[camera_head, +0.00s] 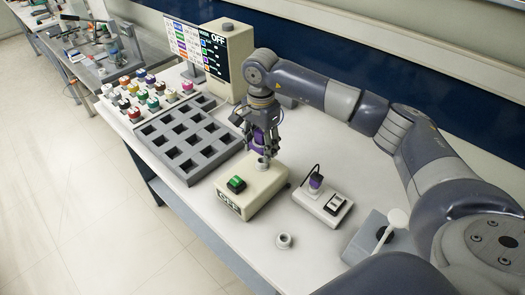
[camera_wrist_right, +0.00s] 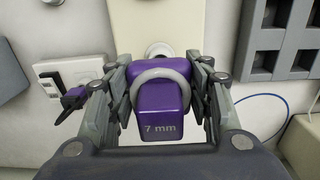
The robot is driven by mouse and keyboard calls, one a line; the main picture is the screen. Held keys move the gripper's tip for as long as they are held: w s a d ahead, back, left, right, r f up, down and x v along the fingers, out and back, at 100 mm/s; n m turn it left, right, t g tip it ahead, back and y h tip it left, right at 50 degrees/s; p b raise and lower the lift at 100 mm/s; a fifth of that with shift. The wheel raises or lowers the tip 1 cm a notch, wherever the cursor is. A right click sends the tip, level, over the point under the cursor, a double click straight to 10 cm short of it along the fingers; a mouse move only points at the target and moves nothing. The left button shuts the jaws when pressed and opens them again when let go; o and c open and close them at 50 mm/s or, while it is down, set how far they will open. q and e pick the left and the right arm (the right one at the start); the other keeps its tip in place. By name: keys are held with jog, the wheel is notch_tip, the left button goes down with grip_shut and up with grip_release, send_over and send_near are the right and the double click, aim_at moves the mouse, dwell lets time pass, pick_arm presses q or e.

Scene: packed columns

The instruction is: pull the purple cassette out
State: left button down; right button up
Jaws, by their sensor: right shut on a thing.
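A purple cassette (camera_head: 259,140) is between the fingers of my right gripper (camera_head: 262,147), over a beige box (camera_head: 262,190) with a green button and an OFF display. In the wrist view the cassette (camera_wrist_right: 160,110) reads "7 mm" and has a pale ring around it. My right gripper (camera_wrist_right: 160,95) is shut on its sides. A round pale socket (camera_wrist_right: 159,50) on the box shows just beyond the cassette's far end. I cannot tell whether the cassette's end is in the socket or just clear of it. My left gripper is not in view.
A dark grey tray (camera_head: 160,139) with empty square pockets lies left of the box, beside several coloured-cap pieces (camera_head: 148,92). A white switch unit with a small purple plug (camera_head: 316,181) stands to the right. A pale ring (camera_head: 284,240) lies on the bare front table. A display tower (camera_head: 226,60) stands behind.

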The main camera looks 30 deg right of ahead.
aim_at(261, 131)
jog(key=shift+r+p, duration=1.2)
jog(key=shift+r, duration=1.55)
